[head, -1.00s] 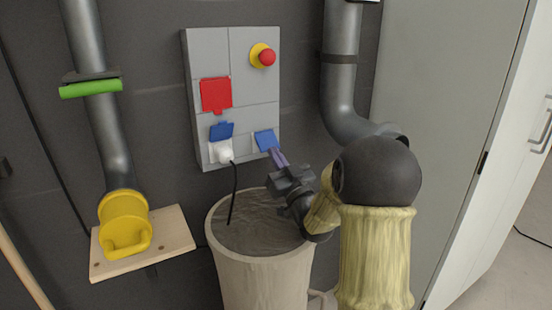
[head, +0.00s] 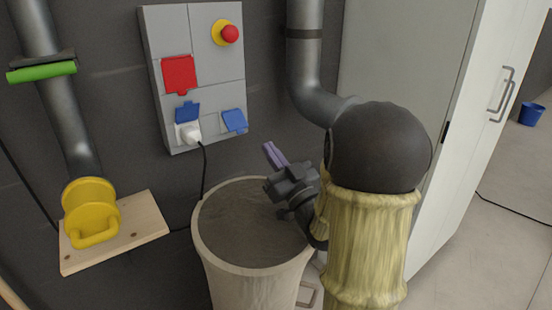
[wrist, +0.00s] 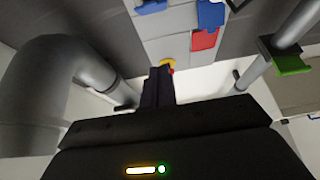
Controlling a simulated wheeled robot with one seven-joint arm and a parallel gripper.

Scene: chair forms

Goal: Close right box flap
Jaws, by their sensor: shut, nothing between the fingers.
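The right box flap (head: 234,120) is a blue square at the lower right of the grey wall box (head: 210,95). It lies down over its socket, close to the box face; I cannot tell if it is fully flush. In the wrist view the flap (wrist: 150,7) is partly cut off at the top edge. My gripper (head: 273,155) is shut and empty, with its purple-lit fingers to the right of and below the flap, apart from it. The dark fingers also show in the wrist view (wrist: 158,85).
A raised blue flap (head: 187,112) stands above a white plug (head: 190,134) with a black cable. A red flap (head: 179,74) and a red stop button (head: 229,33) are higher. A barrel (head: 250,262) stands below my gripper. A grey pipe (head: 305,70) runs to the right.

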